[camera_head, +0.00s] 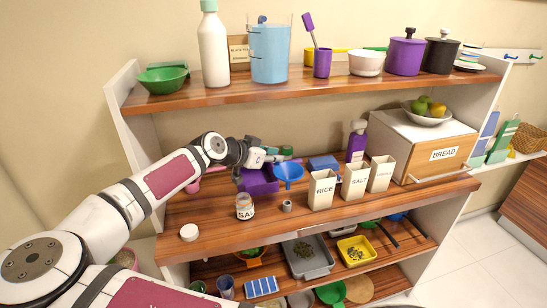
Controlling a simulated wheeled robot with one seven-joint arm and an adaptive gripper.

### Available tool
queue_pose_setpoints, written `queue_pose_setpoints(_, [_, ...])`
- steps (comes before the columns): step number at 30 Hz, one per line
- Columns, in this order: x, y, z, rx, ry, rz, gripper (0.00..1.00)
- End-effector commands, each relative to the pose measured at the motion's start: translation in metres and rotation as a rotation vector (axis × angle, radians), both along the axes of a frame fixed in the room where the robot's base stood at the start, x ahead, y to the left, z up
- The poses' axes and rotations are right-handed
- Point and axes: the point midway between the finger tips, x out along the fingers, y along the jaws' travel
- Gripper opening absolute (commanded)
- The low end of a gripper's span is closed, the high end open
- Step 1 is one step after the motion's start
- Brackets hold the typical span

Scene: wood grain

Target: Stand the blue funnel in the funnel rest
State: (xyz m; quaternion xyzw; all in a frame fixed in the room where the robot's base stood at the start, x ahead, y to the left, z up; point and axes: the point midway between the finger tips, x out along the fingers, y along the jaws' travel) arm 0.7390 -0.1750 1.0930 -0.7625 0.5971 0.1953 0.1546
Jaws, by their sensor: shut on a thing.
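The blue funnel (288,171) is above the middle shelf, wide mouth up and spout pointing down. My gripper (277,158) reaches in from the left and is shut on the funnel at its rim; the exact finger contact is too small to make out. A small grey ring-like holder (287,206) stands on the shelf below the funnel, nearer the front edge; it looks like the funnel rest. The spout appears apart from it.
Canisters marked rice (322,190) and salt (355,182) stand to the right. The upper shelf (240,92) overhangs behind. Bare shelf lies around the grey holder.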

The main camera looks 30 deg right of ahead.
Motion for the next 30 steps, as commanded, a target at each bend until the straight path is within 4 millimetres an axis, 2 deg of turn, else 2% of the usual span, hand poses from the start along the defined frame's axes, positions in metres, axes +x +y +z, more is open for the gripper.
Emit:
queue_pose_setpoints(16, [-0.002,0.0,0.003,0.0,0.002,-0.006,0.0])
queue_pose_setpoints(30, [0.0,0.0,-0.038,-0.001,0.001,-0.006,0.0])
